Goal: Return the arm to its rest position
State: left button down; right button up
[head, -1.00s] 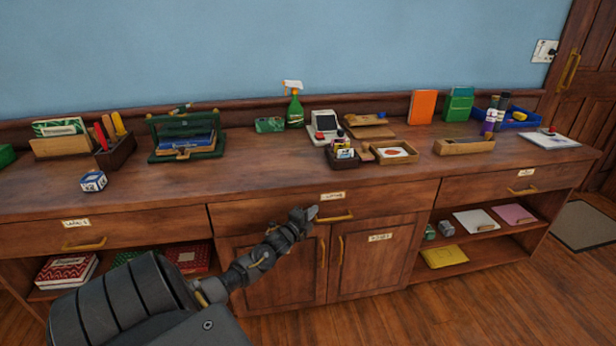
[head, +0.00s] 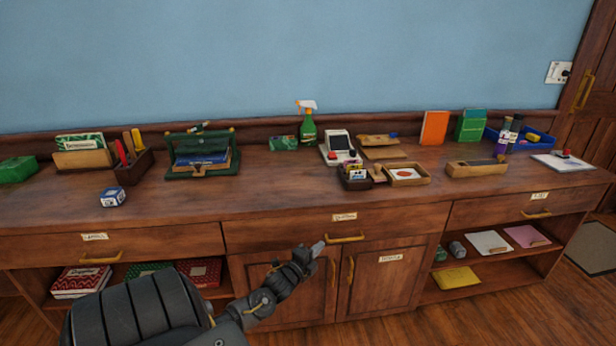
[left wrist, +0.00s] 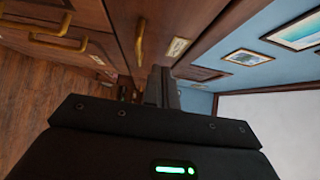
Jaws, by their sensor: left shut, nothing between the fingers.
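My left arm comes in from the lower left in the head view. My left gripper (head: 318,247) is shut and empty, in front of the cabinet below the middle drawer (head: 290,232). Its tip appears just left of the middle drawer's brass handle (head: 346,238); I cannot tell whether it touches anything. In the left wrist view the shut fingers (left wrist: 163,88) point toward the wooden cabinet front, which shows sideways. My right gripper is in neither view.
The wooden counter (head: 270,200) holds a green rack (head: 202,155), a spray bottle (head: 307,128), small trays and books. Open shelves with a yellow folder (head: 456,278) are at right, red books (head: 82,280) at left. Wood floor (head: 480,318) lies in front.

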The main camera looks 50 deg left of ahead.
pick_arm(q)
jog(key=v, duration=0.5)
